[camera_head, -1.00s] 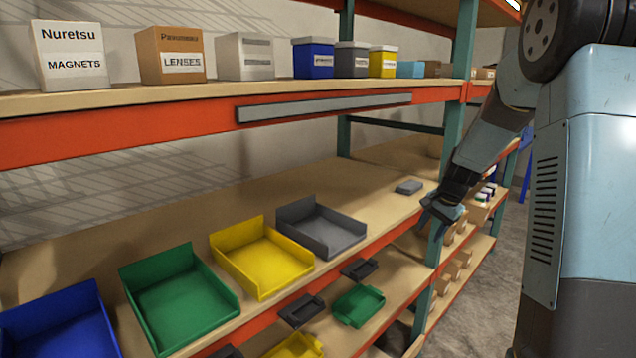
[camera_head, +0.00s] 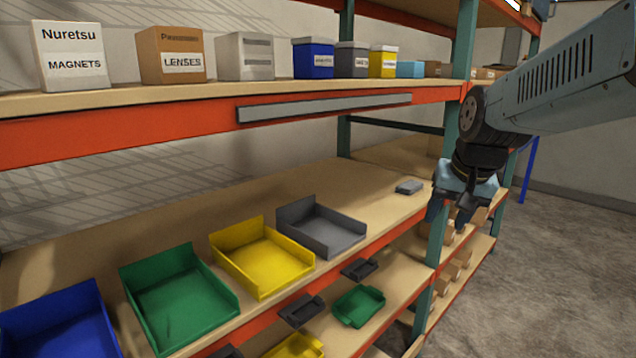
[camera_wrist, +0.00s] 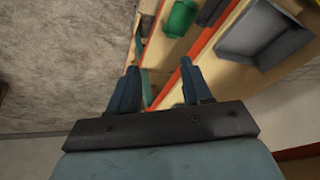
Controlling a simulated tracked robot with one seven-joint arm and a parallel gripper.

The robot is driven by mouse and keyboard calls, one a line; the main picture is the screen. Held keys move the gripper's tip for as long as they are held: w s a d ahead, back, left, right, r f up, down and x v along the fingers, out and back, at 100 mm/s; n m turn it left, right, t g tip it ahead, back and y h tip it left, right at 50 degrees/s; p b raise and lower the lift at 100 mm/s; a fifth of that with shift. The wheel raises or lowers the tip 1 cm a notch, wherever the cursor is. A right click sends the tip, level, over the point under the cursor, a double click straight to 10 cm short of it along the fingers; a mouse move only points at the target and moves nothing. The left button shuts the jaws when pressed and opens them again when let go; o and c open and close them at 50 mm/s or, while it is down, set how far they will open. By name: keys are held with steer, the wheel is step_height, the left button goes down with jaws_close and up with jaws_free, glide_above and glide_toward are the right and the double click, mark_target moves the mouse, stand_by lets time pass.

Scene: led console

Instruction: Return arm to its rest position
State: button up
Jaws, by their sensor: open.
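My gripper (camera_head: 457,212) hangs from my arm at the right of the head view, in front of the green shelf upright, with its fingers pointing down. It is open and nothing shows between its fingers. In the wrist view my gripper (camera_wrist: 160,88) shows two blue fingers apart, with the shelf edge and floor beyond them. My blue-grey arm reaches in from the upper right.
The shelf holds a blue tray (camera_head: 62,325), green tray (camera_head: 180,300), yellow tray (camera_head: 262,265) and grey tray (camera_head: 322,232). A small grey item (camera_head: 408,187) lies right of them. Labelled boxes stand on the upper shelf. Open floor (camera_head: 560,270) lies at the right.

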steer(key=s+n+t, duration=0.1)
steer(key=s+n, duration=0.2)
steer(key=s, duration=0.9)
steer(key=shift+a+r, duration=0.3)
